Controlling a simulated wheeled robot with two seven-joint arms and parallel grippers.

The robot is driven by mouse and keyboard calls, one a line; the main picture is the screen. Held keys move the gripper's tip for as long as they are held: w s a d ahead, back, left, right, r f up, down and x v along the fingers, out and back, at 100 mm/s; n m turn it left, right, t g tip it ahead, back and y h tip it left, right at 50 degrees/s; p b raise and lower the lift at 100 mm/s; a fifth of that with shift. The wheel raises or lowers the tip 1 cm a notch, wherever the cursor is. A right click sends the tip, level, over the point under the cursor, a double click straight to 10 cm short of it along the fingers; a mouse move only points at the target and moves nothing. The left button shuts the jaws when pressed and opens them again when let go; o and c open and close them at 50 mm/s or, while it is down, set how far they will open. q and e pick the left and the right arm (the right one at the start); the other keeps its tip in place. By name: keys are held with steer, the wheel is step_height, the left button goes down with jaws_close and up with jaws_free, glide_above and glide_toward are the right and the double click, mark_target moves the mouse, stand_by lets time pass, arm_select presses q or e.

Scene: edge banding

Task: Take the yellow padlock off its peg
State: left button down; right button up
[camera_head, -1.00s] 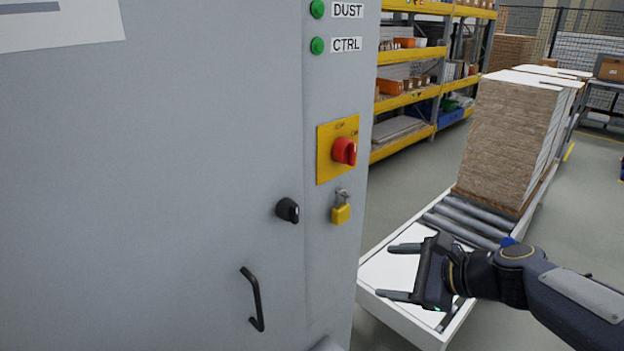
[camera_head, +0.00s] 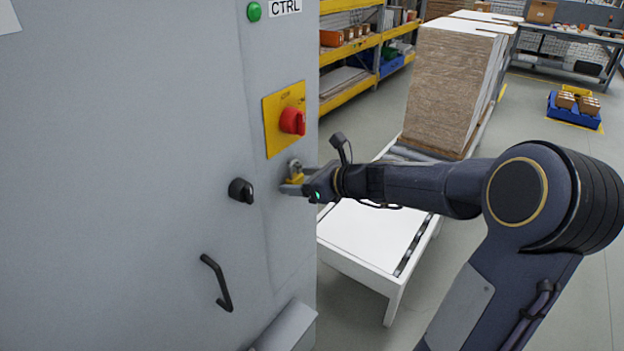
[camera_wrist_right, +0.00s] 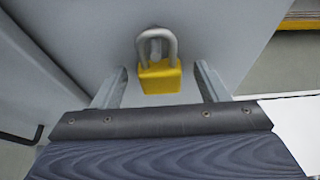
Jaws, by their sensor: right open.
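The yellow padlock (camera_head: 296,179) hangs by its grey shackle on a peg on the grey cabinet front, below the red rotary switch. My right gripper (camera_head: 289,179) is at the padlock, with its fingers reaching toward the cabinet. In the right wrist view the padlock (camera_wrist_right: 160,77) hangs upright between my two open fingers (camera_wrist_right: 160,88), with a gap on each side. The peg (camera_wrist_right: 155,46) shows inside the shackle. In the head view the gripper partly hides the padlock. My left gripper is not in view.
The red switch (camera_head: 292,121) on its yellow plate (camera_head: 272,128) sits just above the padlock. A black knob (camera_head: 241,190) is to its left, and a black handle (camera_head: 217,283) lower left. A white-topped roller conveyor (camera_head: 370,236) with stacked boards (camera_head: 445,90) stands to the right.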

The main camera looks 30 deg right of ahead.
steer(key=shift+w+a, duration=0.1)
steer(key=shift+w, duration=0.05)
steer(key=shift+c, duration=0.2)
steer(key=c, duration=1)
steer(key=shift+c, duration=0.2)
steer(key=shift+r, duration=0.1)
steer(key=shift+r+p, duration=0.65)
steer(key=shift+p, duration=0.05)
steer(key=s+d, duration=0.3)
steer(key=s, duration=0.5)
steer(key=shift+s+d, duration=0.2)
steer(key=shift+d, duration=0.05)
stand_by(0.4)
